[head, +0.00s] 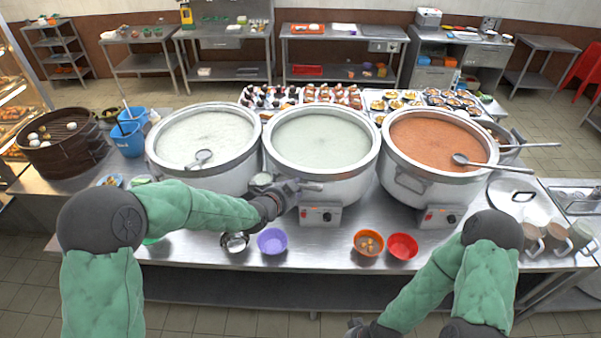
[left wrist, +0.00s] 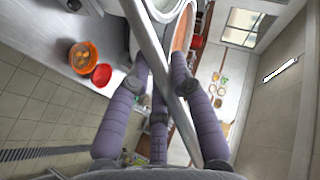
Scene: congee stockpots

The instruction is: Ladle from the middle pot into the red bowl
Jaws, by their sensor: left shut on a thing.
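Three big steel pots stand in a row on the steel table; the middle pot (head: 318,140) holds pale congee. My left gripper (head: 282,198) is in front of the middle pot's near left side. It is shut on a steel ladle, whose handle (left wrist: 158,62) runs slantwise between the fingers in the left wrist view. The ladle's cup (head: 262,180) seems to show by the gap between the left and middle pots. The red bowl (head: 403,246) stands on the table's front part, right of my left gripper; its inside looks empty. My right gripper (head: 358,327) is low at the bottom edge, mostly cut off.
The left pot (head: 206,138) holds pale congee and a ladle; the right pot (head: 437,140) holds orange-red congee and a ladle. An orange bowl (head: 368,243) with food stands beside the red bowl. A purple bowl (head: 272,241) and a metal bowl (head: 234,243) stand below my left gripper.

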